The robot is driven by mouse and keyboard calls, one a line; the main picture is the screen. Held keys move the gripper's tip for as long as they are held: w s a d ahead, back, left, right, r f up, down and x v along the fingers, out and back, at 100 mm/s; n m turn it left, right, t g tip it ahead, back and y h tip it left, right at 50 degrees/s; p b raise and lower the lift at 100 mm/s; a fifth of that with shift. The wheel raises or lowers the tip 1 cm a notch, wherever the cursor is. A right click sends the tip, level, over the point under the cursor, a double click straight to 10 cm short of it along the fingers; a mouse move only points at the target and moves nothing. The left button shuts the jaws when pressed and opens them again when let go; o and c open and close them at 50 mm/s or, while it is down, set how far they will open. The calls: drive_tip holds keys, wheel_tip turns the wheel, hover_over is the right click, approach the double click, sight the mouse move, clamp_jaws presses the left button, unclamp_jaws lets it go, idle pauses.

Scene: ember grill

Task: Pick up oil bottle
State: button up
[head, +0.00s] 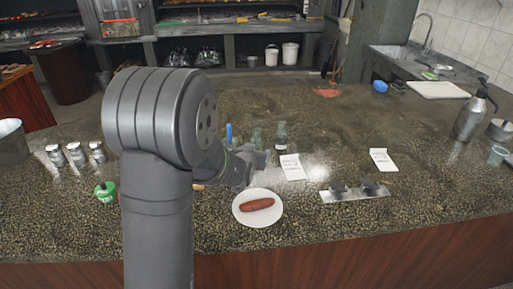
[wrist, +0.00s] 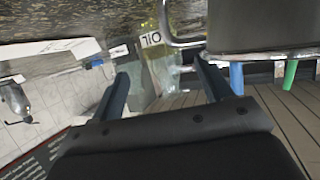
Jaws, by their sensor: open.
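In the wrist view, which is upside down, a clear yellowish bottle with a white label reading OIL is the oil bottle (wrist: 152,42). A second greyish bottle with a small white label (wrist: 119,51) is close on its left. My gripper (wrist: 163,68) is open, its two dark fingers apart, with the bottles ahead between them; I cannot tell how close they are. In the head view my gripper (head: 245,167) points at two small bottles, one greenish (head: 257,139) and one with a pale label (head: 281,137). Which is the oil is too small to tell there.
A blue handle (head: 229,133) stands left of the bottles. A white plate (head: 237,210) with a sausage (head: 257,204) lies in front. A paper sheet (head: 292,167) and a metal rack (head: 345,196) lie to the right. Several shakers (head: 76,154) stand left of my arm. The counter behind the bottles is clear.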

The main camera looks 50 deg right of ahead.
sight(257, 144)
drive_tip(key=shift+r+x, duration=0.1)
drive_tip(key=shift+x, duration=1.3)
drive_tip(key=shift+r+x, duration=0.15)
drive_tip(key=shift+x, duration=1.25)
drive_tip(key=shift+w, duration=0.2)
drive_tip(key=shift+c, duration=0.4)
drive_tip(key=shift+r, duration=0.1)
drive_tip(key=c, duration=1.1)
